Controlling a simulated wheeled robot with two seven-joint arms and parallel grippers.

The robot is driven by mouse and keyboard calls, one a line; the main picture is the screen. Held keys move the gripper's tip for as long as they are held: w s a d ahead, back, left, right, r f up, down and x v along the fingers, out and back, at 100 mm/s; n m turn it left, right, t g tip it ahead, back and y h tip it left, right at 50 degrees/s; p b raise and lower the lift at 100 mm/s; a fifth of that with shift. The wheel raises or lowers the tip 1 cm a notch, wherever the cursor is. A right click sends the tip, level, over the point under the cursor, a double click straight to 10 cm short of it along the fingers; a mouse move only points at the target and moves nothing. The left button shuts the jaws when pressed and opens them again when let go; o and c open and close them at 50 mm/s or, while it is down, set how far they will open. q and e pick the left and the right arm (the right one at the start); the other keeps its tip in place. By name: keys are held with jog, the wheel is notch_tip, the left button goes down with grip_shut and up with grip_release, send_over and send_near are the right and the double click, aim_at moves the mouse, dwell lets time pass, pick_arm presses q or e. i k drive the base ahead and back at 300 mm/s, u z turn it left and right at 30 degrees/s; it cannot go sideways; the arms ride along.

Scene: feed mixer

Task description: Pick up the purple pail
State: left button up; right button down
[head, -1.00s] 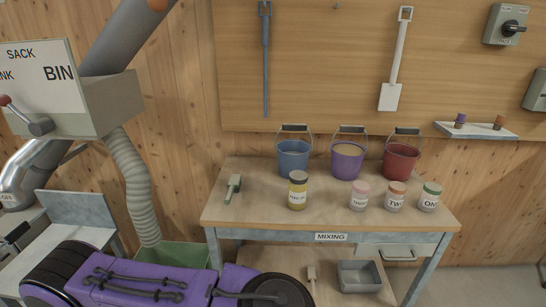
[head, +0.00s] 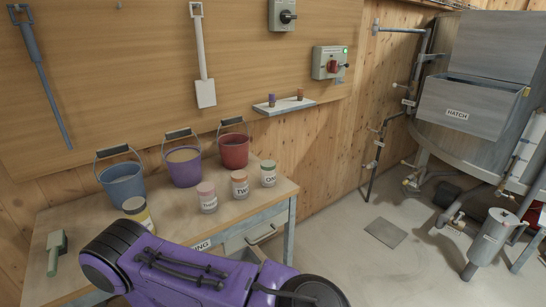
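The purple pail (head: 185,174) stands upright at the back of the wooden mixing table, between the blue pail (head: 124,187) and the red pail (head: 234,155). Its handle with a dark grip stands up above its rim. It holds a tan filling up near the rim. In front of it to the right is a pink-lidded jar (head: 208,204). Neither of my grippers shows in the head view. A purple and black part, apparently of my own arm, covers the table's front.
A yellow-labelled jar (head: 139,210), jars with orange (head: 240,190) and green (head: 268,178) lids and a scoop (head: 55,251) are on the table (head: 93,232). A small shelf (head: 285,107) hangs above right. Grey floor lies open to the right, before the hatch machine (head: 468,105).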

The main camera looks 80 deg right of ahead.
aim_at(183, 163)
jog(key=z, duration=2.25)
